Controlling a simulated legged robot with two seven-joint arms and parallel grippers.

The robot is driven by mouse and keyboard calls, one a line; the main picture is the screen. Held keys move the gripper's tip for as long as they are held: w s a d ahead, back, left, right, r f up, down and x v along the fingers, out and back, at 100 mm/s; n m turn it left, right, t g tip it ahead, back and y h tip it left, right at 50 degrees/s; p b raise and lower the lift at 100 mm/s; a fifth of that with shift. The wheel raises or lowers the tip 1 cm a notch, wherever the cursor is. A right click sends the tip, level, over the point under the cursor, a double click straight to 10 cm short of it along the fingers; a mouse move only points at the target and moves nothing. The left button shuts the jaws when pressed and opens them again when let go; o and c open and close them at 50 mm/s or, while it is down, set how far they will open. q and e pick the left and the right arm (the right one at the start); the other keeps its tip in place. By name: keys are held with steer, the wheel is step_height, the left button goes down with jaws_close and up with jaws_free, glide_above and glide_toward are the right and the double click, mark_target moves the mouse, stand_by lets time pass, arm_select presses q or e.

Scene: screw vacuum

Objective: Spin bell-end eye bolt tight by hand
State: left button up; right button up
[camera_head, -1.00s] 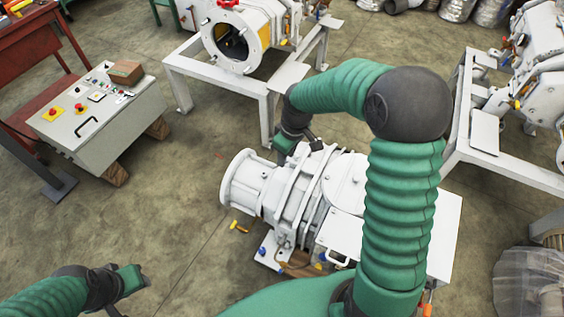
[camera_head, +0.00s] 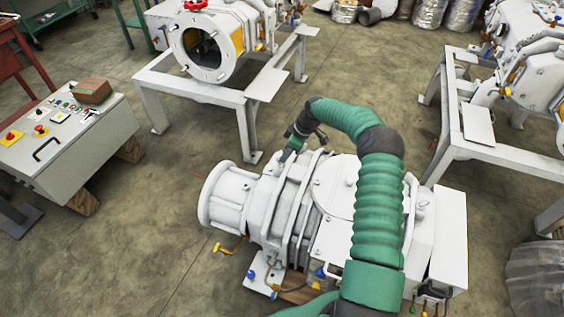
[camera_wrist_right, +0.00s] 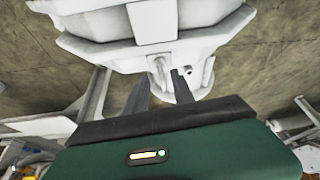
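The white vacuum pump (camera_head: 290,205) lies on its frame in the middle of the head view, its round bell end (camera_head: 222,198) facing left. My right arm arches over it, and my right gripper (camera_head: 287,154) is low at the pump's upper edge behind the bell end. In the right wrist view the two fingers (camera_wrist_right: 160,92) stand apart, pointing at the white casing (camera_wrist_right: 155,45). A small pale upright part, possibly the eye bolt (camera_wrist_right: 158,72), shows just beyond the gap between the fingertips. I cannot tell whether they touch it. My left gripper is out of view.
A grey control box (camera_head: 70,135) stands at the left. Another white machine on a stand (camera_head: 200,90) is behind, and a third stand (camera_head: 480,140) is at the right. The floor between them is clear. A yellow-handled part (camera_head: 228,246) shows below the bell end.

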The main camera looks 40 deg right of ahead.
steer(key=x, duration=0.3)
steer(key=shift+b, duration=0.3)
steer(key=shift+w+a+f, duration=0.1)
steer(key=shift+a+f, duration=0.1)
jaws_close()
